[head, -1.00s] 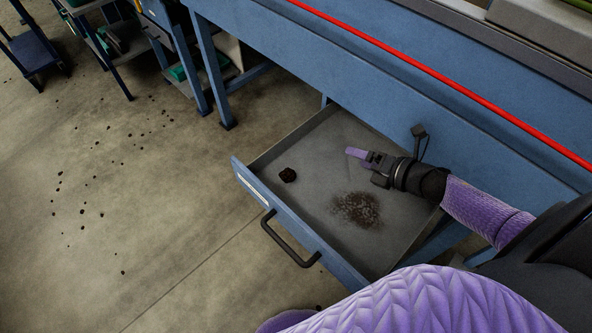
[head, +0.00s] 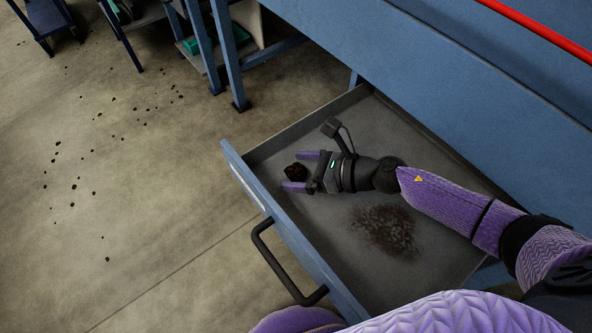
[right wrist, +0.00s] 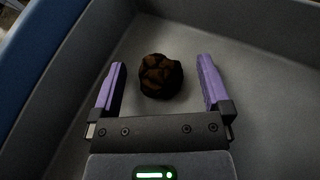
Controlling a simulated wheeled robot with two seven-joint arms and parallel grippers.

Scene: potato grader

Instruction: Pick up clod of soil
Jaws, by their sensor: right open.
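The clod of soil (head: 296,172) is a dark brown lump in the open drawer, near its front left corner. My right gripper (head: 299,171) is open, with its two purple fingers on either side of the clod in the head view. In the right wrist view the clod (right wrist: 161,76) lies between and slightly beyond the tips of the open fingers (right wrist: 160,72), with gaps on both sides. I see no contact. My left gripper is not in view.
The grey drawer (head: 330,240) has raised walls and a black front handle (head: 280,265). Loose soil (head: 387,230) lies on its floor. The blue machine frame (head: 450,90) overhangs the back. Crumbs are scattered on the concrete floor at left.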

